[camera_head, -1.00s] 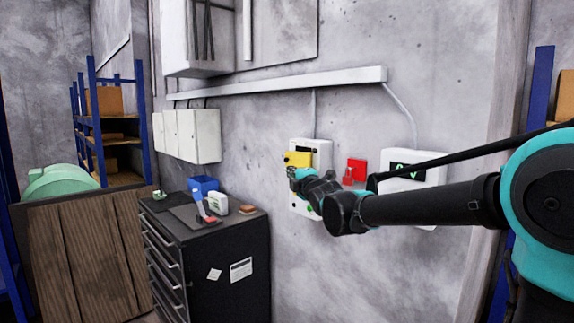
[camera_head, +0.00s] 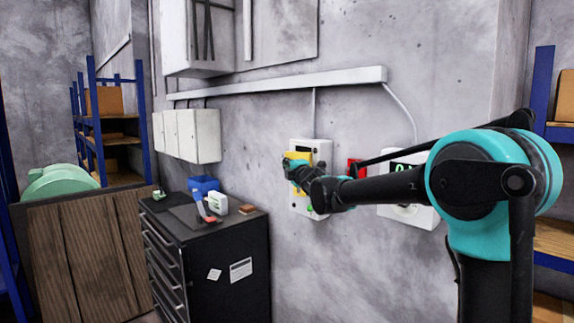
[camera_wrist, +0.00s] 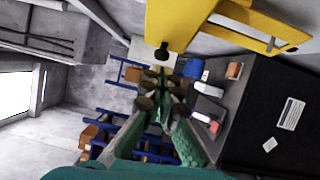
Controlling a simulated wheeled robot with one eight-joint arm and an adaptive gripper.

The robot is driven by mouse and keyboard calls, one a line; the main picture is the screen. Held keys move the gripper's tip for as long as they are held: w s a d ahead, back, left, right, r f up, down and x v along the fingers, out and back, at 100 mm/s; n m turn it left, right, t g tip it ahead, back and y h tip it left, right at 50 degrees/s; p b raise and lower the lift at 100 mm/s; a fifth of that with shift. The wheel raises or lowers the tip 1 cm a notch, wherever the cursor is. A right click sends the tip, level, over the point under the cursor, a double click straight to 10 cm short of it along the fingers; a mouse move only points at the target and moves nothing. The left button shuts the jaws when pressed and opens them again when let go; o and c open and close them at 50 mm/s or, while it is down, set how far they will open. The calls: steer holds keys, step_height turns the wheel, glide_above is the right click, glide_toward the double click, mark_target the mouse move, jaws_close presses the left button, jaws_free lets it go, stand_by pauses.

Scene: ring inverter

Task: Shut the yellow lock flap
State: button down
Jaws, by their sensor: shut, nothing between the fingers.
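The yellow lock flap (camera_head: 300,155) is at the upper left of a white wall box (camera_head: 323,152), partly hidden behind my gripper. In the wrist view the yellow flap (camera_wrist: 185,18) shows large at the top, with a dark knob at its lower end and a yellow frame (camera_wrist: 262,20) to its right. The flap appears to stand out from the box; its exact angle is hard to tell. My gripper (camera_head: 288,165) is at the flap's lower left in the head view. In the wrist view my gripper (camera_wrist: 155,90) is shut and empty, just below the knob; contact is unclear.
A red part (camera_head: 354,165) and a white box with a green display (camera_head: 408,217) are on the wall to the right, partly behind my arm. A dark drawer cabinet (camera_head: 225,265) with small items on top stands at lower left. The wall below the box is clear.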

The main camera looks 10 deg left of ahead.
steer(key=shift+w+d, duration=0.1)
steer(key=shift+w, duration=0.35)
steer(key=x, duration=0.4)
steer(key=shift+w+d+f, duration=0.1)
steer(key=shift+w+d, duration=0.05)
steer(key=shift+w, duration=0.05)
stand_by(0.4)
